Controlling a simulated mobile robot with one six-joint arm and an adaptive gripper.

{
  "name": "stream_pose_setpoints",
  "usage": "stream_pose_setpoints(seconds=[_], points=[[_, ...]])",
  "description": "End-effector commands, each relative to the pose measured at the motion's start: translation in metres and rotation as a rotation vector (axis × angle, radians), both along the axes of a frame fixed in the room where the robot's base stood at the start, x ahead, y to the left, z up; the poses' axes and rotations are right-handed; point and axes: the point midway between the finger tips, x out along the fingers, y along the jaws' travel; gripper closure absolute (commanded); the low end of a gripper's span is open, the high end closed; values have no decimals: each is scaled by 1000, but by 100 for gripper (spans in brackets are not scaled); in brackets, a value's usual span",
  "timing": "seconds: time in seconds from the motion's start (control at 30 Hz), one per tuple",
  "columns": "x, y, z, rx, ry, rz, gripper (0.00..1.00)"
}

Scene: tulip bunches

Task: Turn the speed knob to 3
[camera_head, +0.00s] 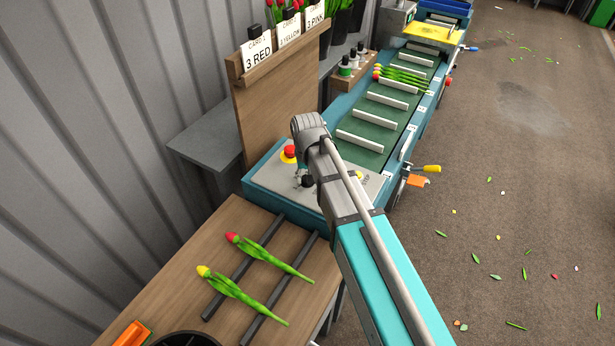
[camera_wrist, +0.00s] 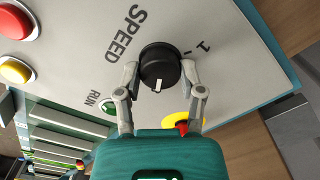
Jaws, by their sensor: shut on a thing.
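The speed knob (camera_wrist: 161,62) is round and black with a white pointer mark, on a light grey control panel (camera_wrist: 80,50) lettered SPEED. My gripper (camera_wrist: 161,72) has one finger on each side of the knob and is shut on it. The pointer faces down in the wrist view, toward my gripper's palm and away from the printed 1 at the upper right. No other number shows. In the head view the panel (camera_head: 277,191) is partly hidden by my arm, and I cannot make out the knob's setting there.
A red emergency button (camera_head: 289,153) on a yellow base stands close to the knob. A green RUN button (camera_wrist: 107,104) is also near. The conveyor (camera_head: 375,118) carries a tulip bunch (camera_head: 403,77). Two tulips lie across dark rails on the wooden table (camera_head: 180,280).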

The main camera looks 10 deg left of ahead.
Motion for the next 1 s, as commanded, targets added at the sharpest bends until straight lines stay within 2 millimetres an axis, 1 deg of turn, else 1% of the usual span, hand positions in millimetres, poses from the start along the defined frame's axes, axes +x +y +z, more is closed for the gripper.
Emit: stream_pose_setpoints(seconds=[0.27, 0.3, 0.43, 0.47, 1.0], points=[[0, 0, 0, 0, 1, -2, 97], [0, 0, 0, 0, 1, -2, 42], [0, 0, 0, 0, 1, -1, 18], [0, 0, 0, 0, 1, -1, 15], [0, 0, 0, 0, 0, -1, 15]])
